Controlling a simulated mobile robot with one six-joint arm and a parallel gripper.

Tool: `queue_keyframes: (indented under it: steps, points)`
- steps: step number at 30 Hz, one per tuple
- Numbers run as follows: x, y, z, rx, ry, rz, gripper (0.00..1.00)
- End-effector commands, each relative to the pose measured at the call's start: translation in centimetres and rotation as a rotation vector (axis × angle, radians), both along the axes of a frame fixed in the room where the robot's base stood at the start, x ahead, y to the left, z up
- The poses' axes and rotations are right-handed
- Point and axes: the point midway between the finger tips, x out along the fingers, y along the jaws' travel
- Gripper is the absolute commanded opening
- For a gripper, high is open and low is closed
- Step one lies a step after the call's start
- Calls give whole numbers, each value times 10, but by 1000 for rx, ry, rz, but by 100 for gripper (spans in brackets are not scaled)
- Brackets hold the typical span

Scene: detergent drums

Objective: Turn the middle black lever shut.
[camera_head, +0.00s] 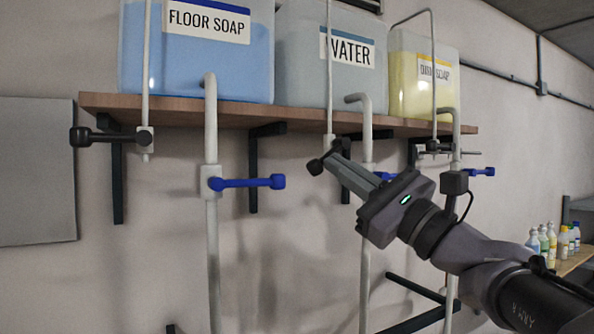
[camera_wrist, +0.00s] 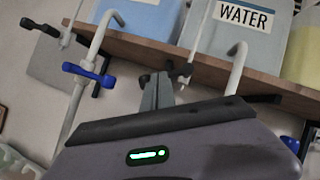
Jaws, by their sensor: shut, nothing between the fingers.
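The middle black lever (camera_head: 316,167) sits on the thin white pipe below the WATER drum (camera_head: 349,60). It slants down and left from its pivot to its round end. My gripper (camera_head: 333,160) is shut and empty, its fingertips close beside the lever, covering part of it. I cannot tell whether they touch. In the wrist view my gripper (camera_wrist: 157,80) points up at the lever, whose dark end (camera_wrist: 144,78) shows just left of the fingertips; the rest is mostly hidden.
Another black lever (camera_head: 105,137) lies level under the FLOOR SOAP drum (camera_head: 200,70). A blue lever (camera_head: 247,183) is on the thicker left pipe (camera_head: 212,250); another blue lever (camera_head: 480,172) is at right. The wooden shelf (camera_head: 180,112) and its dark brackets (camera_head: 118,185) are close above and behind.

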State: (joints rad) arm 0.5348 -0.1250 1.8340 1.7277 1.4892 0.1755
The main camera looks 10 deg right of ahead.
Motion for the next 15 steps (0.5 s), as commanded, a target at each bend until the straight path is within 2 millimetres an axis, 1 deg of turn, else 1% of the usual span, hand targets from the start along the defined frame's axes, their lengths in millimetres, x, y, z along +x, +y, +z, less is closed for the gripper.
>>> queue_keyframes:
  steps: [1, 6, 15]
  points:
    - [-1, 3, 2, 40, 11, 3, 0]
    - [-2, 9, 8, 188, 51, 3, 0]
    - [-4, 14, 16, 395, 107, 3, 0]
